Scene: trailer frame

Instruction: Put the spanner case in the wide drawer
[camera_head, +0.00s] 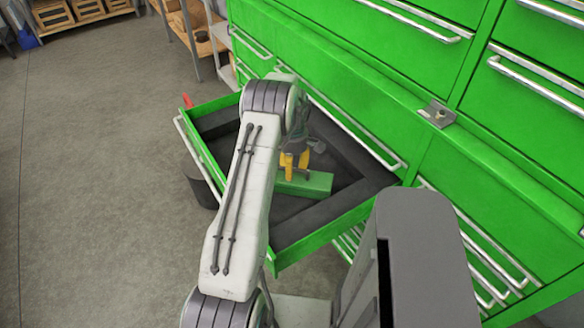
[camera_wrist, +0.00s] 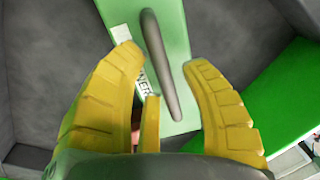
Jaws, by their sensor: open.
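The green spanner case (camera_head: 312,185) lies inside the open wide drawer (camera_head: 325,234), on its dark lined floor. In the wrist view the case (camera_wrist: 178,112) shows a grey bar handle (camera_wrist: 158,58) on top and a white label with partly hidden lettering. My gripper (camera_head: 294,162) is over the case, inside the drawer's outline. In the wrist view its yellow fingers (camera_wrist: 168,62) are spread on both sides of the handle, with a gap to it. Part of the case is hidden behind my fingers, and my arm covers part of the drawer.
The green cabinet (camera_head: 400,105) with several closed drawers rises behind the open drawer. A small metal bracket (camera_head: 437,114) sits on its ledge. A dark round bin (camera_head: 201,183) stands by the drawer's left side. Wooden crates (camera_head: 52,15) stand far left. The grey floor at left is clear.

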